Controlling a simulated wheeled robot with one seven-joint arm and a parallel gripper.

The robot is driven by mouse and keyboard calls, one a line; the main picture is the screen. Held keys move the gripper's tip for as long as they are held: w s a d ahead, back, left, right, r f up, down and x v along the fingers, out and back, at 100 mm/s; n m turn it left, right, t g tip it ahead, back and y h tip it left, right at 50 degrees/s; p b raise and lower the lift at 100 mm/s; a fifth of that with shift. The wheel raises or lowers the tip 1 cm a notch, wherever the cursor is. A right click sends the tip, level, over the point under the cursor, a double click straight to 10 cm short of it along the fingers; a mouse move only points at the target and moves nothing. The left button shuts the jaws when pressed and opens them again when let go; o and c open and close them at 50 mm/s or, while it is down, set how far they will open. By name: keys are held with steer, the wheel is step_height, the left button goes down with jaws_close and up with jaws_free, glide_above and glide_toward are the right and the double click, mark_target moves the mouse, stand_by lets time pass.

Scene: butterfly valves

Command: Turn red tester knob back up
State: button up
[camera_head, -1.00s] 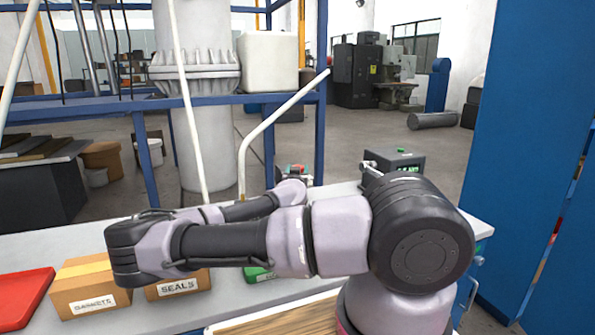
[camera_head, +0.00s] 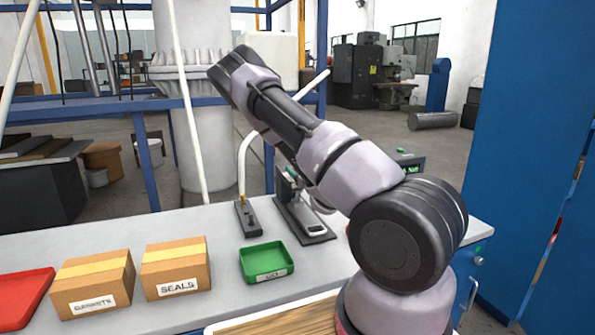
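No red knob shows now; my arm crosses in front of part of the bench equipment and may hide it. A dark fixture with a flat base plate (camera_head: 318,238) stands on the bench, with a small upright part on it partly covered by my arm. A dark box with a green display (camera_head: 411,164) stands behind my arm, mostly hidden. My arm rises from the lower right to a raised elbow at upper centre. My gripper cannot be made out; it seems hidden behind my arm, so its hold on anything cannot be seen.
On the bench (camera_head: 215,228) are a green tray (camera_head: 266,262), a SEALS box (camera_head: 175,268), a GASKETS box (camera_head: 92,283) and a red tray (camera_head: 22,293). A bent white pipe (camera_head: 243,160) rises from a small dark base (camera_head: 247,218). A blue cabinet (camera_head: 520,150) stands right.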

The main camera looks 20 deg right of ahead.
steer(key=shift+d+n+g+y, duration=0.1)
steer(key=shift+n+g+y, duration=0.2)
steer(key=shift+n+y, duration=1.35)
steer(key=n+g+y, duration=0.1)
steer(key=y, duration=0.2)
steer(key=n+g+y, duration=0.1)
steer(key=n+y, duration=0.1)
steer(key=y, duration=0.1)
steer(key=shift+d, duration=0.1)
steer(key=n+g+y, duration=0.6)
steer(key=g, duration=0.1)
steer(key=shift+f, duration=0.15)
steer(key=n+g+y, duration=0.1)
steer(key=n+g, duration=0.2)
steer(key=g, duration=0.2)
steer(key=n+g+y, duration=0.1)
steer(key=n+g, duration=0.2)
steer(key=g, duration=0.2)
steer(key=shift+n, duration=0.25)
steer(key=n+g+h, duration=0.1)
steer(key=n+g, duration=0.1)
steer(key=g, duration=0.1)
steer(key=n+g+h, duration=0.1)
steer(key=n+g, duration=0.2)
steer(key=g, duration=0.1)
steer(key=shift+a+f, duration=0.1)
steer(key=shift+a, duration=0.1)
steer(key=shift+n+g+h, duration=0.3)
steer(key=shift+g+h, duration=0.05)
steer(key=shift+g, duration=0.25)
